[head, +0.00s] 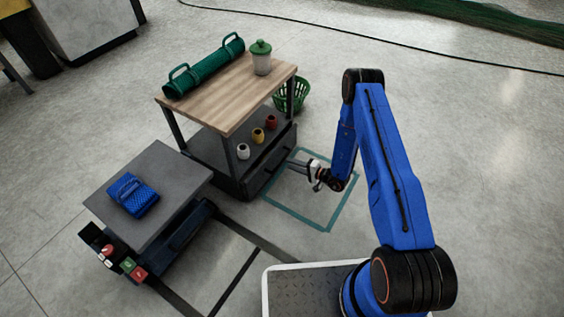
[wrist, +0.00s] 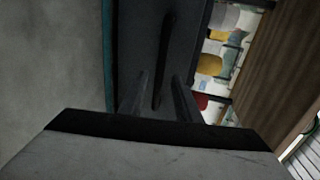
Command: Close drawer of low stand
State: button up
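A low grey stand (head: 165,170) is at the left in the head view. Its dark drawer (head: 186,232) shows below the top and seems to stick out a little. A taller wood-topped stand (head: 240,92) is behind it, with a dark drawer front (head: 268,168) under its shelf. My gripper (head: 308,166) is in front of that front, fingers pointing at it. In the wrist view my gripper (wrist: 160,92) is open and empty. A long dark handle (wrist: 164,60) lies between its fingers in the picture; whether they touch it I cannot tell.
Small white (head: 243,151), yellow (head: 257,135) and red (head: 271,122) spools stand on the wooden stand's shelf. A green basket (head: 293,95) is behind it. A blue folded net (head: 132,195) lies on the grey stand. Open floor is at the right.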

aim_at(282, 160)
jog(key=x, duration=0.6)
jog(key=shift+w+a+f, duration=0.1)
jog(key=shift+a, duration=0.2)
grip_shut()
